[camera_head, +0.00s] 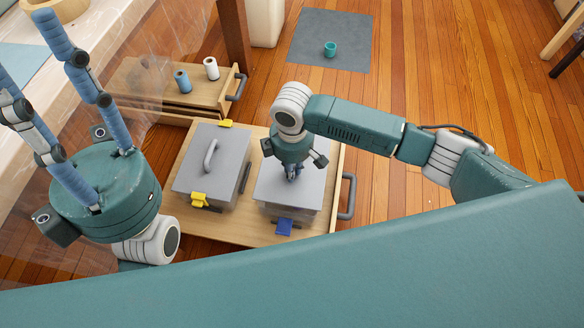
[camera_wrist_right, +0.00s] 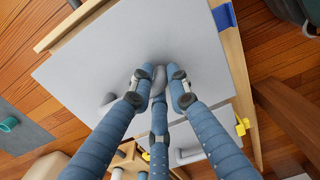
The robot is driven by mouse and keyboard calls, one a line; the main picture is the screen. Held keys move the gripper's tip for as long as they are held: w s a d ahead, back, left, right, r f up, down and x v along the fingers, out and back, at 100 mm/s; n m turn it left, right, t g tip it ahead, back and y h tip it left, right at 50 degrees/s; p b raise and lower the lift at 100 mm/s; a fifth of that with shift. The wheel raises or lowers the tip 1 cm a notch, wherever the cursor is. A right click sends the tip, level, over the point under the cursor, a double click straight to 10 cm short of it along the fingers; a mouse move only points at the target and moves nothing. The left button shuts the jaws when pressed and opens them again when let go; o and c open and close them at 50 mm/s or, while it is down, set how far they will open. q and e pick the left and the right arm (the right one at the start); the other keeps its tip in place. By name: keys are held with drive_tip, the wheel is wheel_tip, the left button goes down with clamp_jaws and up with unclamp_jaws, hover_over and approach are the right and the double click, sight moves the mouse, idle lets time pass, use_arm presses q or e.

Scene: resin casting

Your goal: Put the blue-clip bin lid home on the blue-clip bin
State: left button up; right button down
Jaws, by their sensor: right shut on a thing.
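The blue-clip bin lid (camera_head: 312,192) is a flat grey plate over the blue-clip bin (camera_head: 300,216) on the right of the low wooden cart. My right gripper (camera_head: 291,175) comes down from above. In the right wrist view its fingers (camera_wrist_right: 157,92) are shut around the grey lid handle (camera_wrist_right: 159,77). A blue clip (camera_head: 284,226) shows at the bin's front edge and also in the right wrist view (camera_wrist_right: 223,16). I cannot tell whether the lid touches the rim all round. My left gripper (camera_head: 45,70) has its blue fingers spread, empty, at the upper left.
A second grey lidded bin (camera_head: 227,160) with yellow clips (camera_head: 200,200) stands close on the left of the cart (camera_head: 240,232). Behind is a drawer unit with a blue and a white spool (camera_head: 211,68). A teal cup (camera_head: 330,49) stands on a grey floor mat (camera_head: 350,25).

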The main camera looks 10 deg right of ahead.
drive_tip(key=shift+r+p, duration=0.15)
drive_tip(key=shift+p, duration=0.35)
drive_tip(key=shift+f, duration=2.2)
drive_tip(key=shift+f, duration=0.1)
drive_tip(key=shift+p, duration=0.8)
drive_tip(key=shift+f+b, duration=0.3)
drive_tip(key=shift+f, duration=0.45)
